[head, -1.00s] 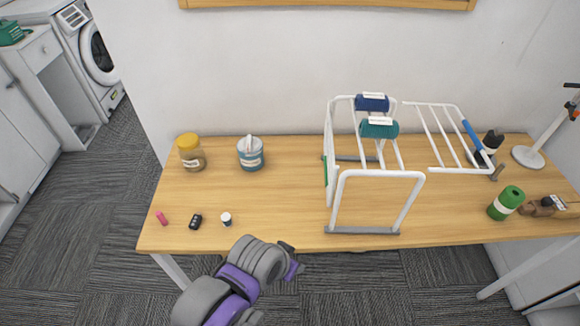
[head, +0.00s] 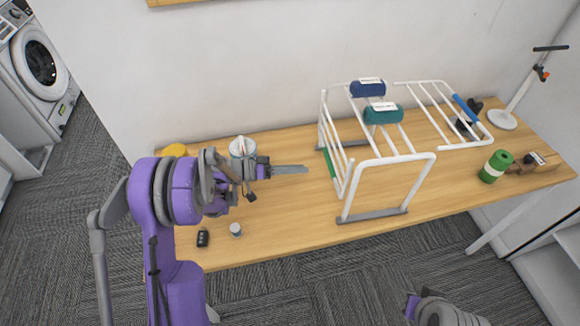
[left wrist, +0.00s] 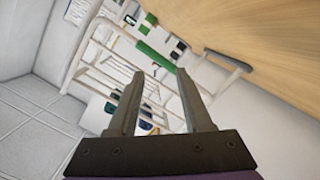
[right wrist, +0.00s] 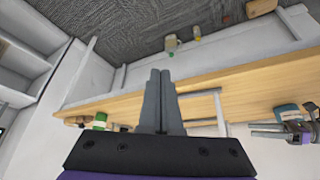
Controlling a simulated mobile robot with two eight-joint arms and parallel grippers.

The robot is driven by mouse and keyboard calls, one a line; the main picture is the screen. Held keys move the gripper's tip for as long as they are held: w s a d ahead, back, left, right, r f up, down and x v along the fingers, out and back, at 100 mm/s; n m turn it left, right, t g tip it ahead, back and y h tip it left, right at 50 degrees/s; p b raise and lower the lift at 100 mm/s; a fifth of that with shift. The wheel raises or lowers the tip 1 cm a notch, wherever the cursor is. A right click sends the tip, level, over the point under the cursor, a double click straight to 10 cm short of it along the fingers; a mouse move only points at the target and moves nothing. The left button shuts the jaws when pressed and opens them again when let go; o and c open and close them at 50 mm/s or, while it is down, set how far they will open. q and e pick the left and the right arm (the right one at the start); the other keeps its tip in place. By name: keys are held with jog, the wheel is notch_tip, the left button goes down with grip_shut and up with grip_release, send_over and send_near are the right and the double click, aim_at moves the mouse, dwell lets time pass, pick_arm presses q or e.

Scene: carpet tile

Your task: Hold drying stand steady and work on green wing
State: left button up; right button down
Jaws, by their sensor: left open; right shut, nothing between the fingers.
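The white drying stand (head: 378,160) stands on the table, with a navy roll and a teal roll on its top bars. Its green wing (head: 328,163), marked by a green sleeve, hangs down on the left side; its blue wing (head: 465,109) extends out to the right. My left gripper (head: 302,169) is over the table, left of the green wing and apart from it, pointing right. It is open and empty in the left wrist view (left wrist: 159,73), with the stand (left wrist: 105,72) ahead. My right gripper, partly cut off at the head view's bottom, is shut and empty in the right wrist view (right wrist: 160,75).
A blue-grey tub (head: 243,147) and a yellow-lidded jar (head: 174,150), mostly hidden, stand behind my left arm. A black key fob (head: 203,238) and a small white-capped jar (head: 236,230) lie near the front edge. Table front of the stand's left is clear.

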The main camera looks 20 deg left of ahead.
jog(key=c, duration=1.4)
grip_release()
jog(key=shift+d, duration=0.1)
pick_arm(q)
jog(key=shift+w+a+f+m+t+h, duration=0.1)
jog(key=shift+a+f+m+t+h, duration=0.2)
jog(key=shift+a, duration=0.2)
jog(key=shift+w+a+f+m+t+h, duration=0.1)
jog(key=shift+a+f+h, duration=0.05)
jog(key=shift+a+h, duration=0.3)
pick_arm(e)
jog(key=o, duration=0.7)
jog(key=shift+c, duration=0.2)
pick_arm(q)
jog(key=shift+a, duration=0.1)
pick_arm(e)
jog(key=n+g+y, duration=0.4)
jog(key=n+y, duration=1.3)
jog(key=y, duration=0.1)
send_near(419, 159)
jog(key=w+d+f, duration=0.2)
jog(key=w+f, duration=0.1)
jog(key=a, duration=0.7)
jog(key=w+a, duration=0.1)
jog(key=a, duration=0.3)
jog(key=shift+f, duration=0.1)
